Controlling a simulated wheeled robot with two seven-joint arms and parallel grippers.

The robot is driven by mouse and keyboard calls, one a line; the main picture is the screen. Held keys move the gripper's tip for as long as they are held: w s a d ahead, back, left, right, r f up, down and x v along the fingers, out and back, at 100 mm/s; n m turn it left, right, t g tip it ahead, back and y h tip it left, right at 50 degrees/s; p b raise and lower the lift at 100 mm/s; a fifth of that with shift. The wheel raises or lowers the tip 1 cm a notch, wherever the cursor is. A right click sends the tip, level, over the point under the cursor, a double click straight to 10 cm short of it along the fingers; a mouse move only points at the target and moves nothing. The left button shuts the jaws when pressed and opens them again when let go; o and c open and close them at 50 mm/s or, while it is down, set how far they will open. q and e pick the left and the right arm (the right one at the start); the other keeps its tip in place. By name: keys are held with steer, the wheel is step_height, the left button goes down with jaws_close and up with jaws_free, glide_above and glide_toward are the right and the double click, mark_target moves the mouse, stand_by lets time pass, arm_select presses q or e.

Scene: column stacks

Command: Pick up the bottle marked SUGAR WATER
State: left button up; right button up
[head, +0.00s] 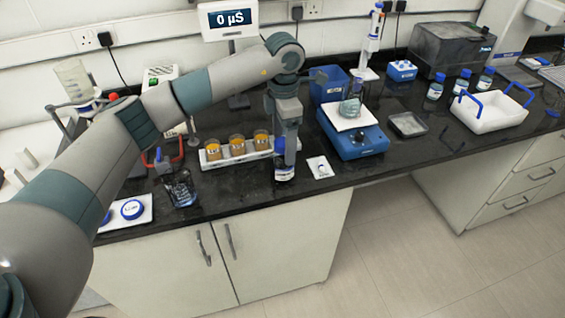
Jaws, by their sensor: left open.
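My left gripper (285,160) points straight down at the front of the black bench and is open. A small bottle (285,174) with a pale label stands directly below its fingers. The fingers hide the bottle's upper part, and I cannot tell whether they touch it. Three more bottles with blue caps and pale labels stand at the right rear: one on the left (435,91), one in the middle (462,83) and one on the right (486,80). The labels are too small to read, so I cannot tell which bottle says SUGAR WATER. My right gripper is not in view.
A white rack (214,161) with three amber-filled jars is left of the gripper. A white card (320,168) lies to its right, before a blue stirrer (358,142) bearing a flask. A glass beaker (180,188) stands near the front edge. A white tray (490,112) is at right.

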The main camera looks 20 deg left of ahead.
mark_target(282, 152)
arm_select(q)
steer(key=shift+a+f+p, duration=0.15)
steer(key=shift+f+p, duration=0.5)
steer(key=shift+p, duration=0.05)
step_height(282, 152, down, 2)
steer(key=shift+f+p, duration=0.1)
steer(key=shift+p, duration=0.4)
steer(key=shift+f, duration=0.5)
steer(key=c, duration=1.5)
steer(key=shift+r, duration=0.2)
